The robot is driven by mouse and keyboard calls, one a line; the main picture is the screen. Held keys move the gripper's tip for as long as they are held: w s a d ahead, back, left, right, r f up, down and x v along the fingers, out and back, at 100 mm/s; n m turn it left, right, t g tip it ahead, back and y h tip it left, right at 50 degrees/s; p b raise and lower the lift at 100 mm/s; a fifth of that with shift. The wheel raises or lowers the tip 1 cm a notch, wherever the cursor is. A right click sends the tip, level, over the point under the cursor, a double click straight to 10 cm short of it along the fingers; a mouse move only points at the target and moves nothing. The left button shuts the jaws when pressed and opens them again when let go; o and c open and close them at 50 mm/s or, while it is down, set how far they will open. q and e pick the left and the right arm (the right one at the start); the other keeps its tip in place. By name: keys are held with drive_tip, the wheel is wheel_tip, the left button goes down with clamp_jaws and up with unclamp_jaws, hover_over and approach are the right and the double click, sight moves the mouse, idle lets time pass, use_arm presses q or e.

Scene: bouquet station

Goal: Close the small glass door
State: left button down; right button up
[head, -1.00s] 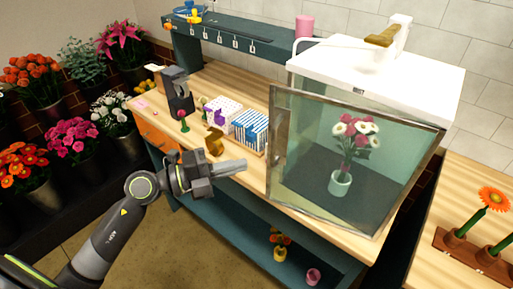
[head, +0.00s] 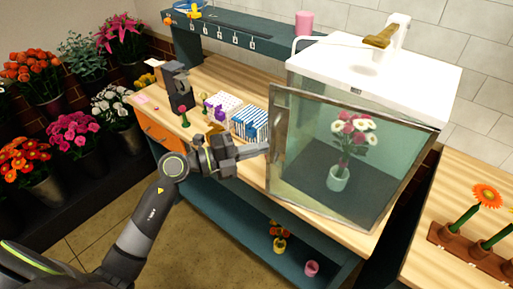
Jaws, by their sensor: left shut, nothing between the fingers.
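The small glass door (head: 335,165) has a grey metal frame and a handle (head: 281,130) near its left edge. It stands slightly ajar on the front of a white-topped glass case (head: 380,70), its left side out from the case. My left gripper (head: 262,149) is shut and empty, with its fingertips at the door's left edge, just below the handle. I cannot tell whether they touch the frame. A vase of pink and white flowers (head: 345,150) shows through the glass. My right gripper is not in view.
On the wooden bench left of the door are blue-and-white striped packets (head: 250,123), a white box (head: 222,103) and a dark stand (head: 178,85). A rack with orange flowers (head: 470,245) is at the right. Flower buckets line the left wall.

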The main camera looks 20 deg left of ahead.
use_arm(q)
drive_tip(key=w+d+m+g+h+b, duration=0.1)
drive_tip(key=w+m+g+h+b, duration=0.1)
drive_tip(key=w+b, duration=0.3)
drive_tip(key=shift+w+r+m+g+b, duration=0.2)
drive_tip(key=shift+w+m+g+b, duration=0.15)
drive_tip(key=shift+w+g, duration=0.6)
drive_tip(key=shift+w+t, duration=0.25)
